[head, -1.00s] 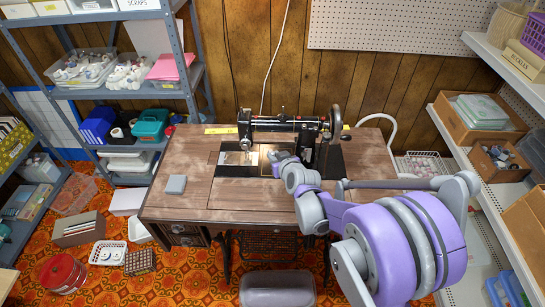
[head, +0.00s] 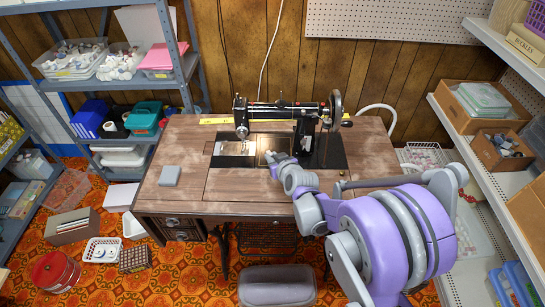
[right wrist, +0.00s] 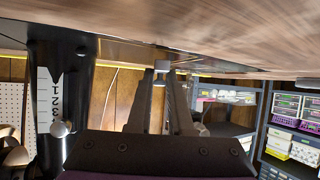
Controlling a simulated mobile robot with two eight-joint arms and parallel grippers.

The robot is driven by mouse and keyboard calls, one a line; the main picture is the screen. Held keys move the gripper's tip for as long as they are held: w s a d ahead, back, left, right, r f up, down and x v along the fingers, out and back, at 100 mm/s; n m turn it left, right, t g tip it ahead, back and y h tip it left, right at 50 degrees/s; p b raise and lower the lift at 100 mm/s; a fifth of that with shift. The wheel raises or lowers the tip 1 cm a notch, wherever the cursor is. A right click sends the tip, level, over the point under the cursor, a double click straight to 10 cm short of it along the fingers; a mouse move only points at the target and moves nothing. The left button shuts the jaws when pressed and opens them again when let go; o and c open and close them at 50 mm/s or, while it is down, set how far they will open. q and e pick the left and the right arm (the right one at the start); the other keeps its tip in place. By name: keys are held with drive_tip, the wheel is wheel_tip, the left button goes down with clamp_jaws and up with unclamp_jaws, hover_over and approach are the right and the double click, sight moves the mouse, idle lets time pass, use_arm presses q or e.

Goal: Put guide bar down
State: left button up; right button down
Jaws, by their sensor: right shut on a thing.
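The black sewing machine (head: 290,112) stands on the brown wooden table (head: 225,180). My right gripper (head: 271,158) is low at the front edge of the machine bed, below the needle arm. In the right wrist view its two fingers (right wrist: 162,72) are shut on a small light grey piece (right wrist: 162,66), which looks like the guide bar. Most of that piece is hidden by the fingers, and in the head view I cannot make it out. I cannot tell whether it touches the bed. My left gripper is not in view.
A grey square pad (head: 169,176) lies on the left of the table. A yellow strip (head: 222,120) lies along the table's back edge. Shelves (head: 135,88) stand at the left, and a white shelf unit (head: 455,125) at the right.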

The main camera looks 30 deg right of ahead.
drive_tip(key=shift+f+b, duration=0.45)
drive_tip(key=shift+f, duration=0.15)
drive_tip(key=c, duration=0.7)
unclamp_jaws()
drive_tip(key=shift+c, duration=0.2)
drive_tip(key=shift+r, duration=0.1)
